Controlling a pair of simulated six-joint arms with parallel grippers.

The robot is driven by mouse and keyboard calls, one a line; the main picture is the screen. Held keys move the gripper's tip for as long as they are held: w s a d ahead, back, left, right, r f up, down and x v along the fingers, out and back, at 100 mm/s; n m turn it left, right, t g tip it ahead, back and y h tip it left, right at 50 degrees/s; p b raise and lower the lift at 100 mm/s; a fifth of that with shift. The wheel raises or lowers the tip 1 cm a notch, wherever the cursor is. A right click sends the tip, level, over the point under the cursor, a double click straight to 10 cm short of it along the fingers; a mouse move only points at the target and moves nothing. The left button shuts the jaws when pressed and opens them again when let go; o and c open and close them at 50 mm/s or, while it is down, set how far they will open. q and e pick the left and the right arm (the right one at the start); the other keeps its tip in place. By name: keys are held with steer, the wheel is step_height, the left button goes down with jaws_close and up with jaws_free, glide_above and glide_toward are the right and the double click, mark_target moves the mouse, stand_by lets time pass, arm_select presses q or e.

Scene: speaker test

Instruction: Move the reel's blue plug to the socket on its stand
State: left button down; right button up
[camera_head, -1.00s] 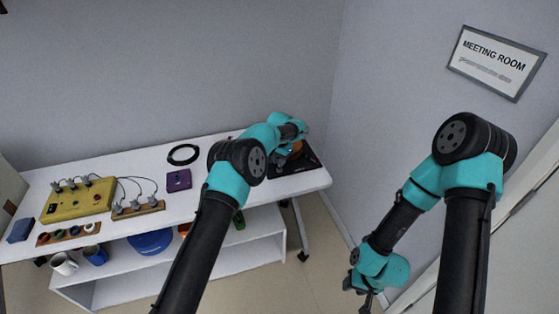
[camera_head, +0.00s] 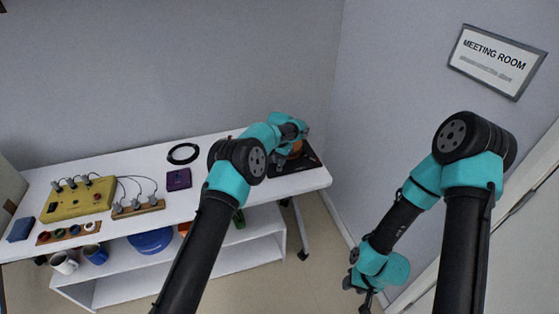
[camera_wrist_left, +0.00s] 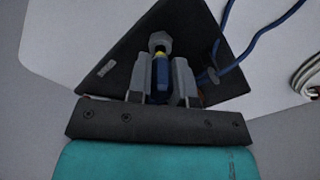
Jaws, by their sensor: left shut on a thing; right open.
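In the left wrist view my left gripper (camera_wrist_left: 161,74) is shut on a blue plug (camera_wrist_left: 161,85), which has a yellow band near its far end. A grey hexagonal piece (camera_wrist_left: 160,40) sits right at that end; I cannot tell whether the plug is seated in it. A dark stand board (camera_wrist_left: 110,68) lies beneath. In the head view the stand (camera_head: 310,158) is at the table's right end, with the orange-brown reel (camera_head: 297,148) partly hidden by my left gripper (camera_head: 303,131). My right gripper (camera_head: 367,300) is open and empty, low beside the table.
A blue cable (camera_wrist_left: 262,38) runs off beside the board. A yellow box (camera_head: 75,205) with several plugs, a wooden strip (camera_head: 138,208), a purple box (camera_head: 178,179) and a black cable ring (camera_head: 183,153) occupy the white table (camera_head: 225,185). Mugs (camera_head: 95,254) stand on the shelf below.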

arm_select(q)
steer(key=shift+f, duration=0.9)
stand_by(0.7)
steer(key=c, duration=0.9)
jaws_free()
steer(key=shift+c, duration=0.2)
steer(key=shift+r, duration=0.2)
steer(key=shift+r, duration=3.6)
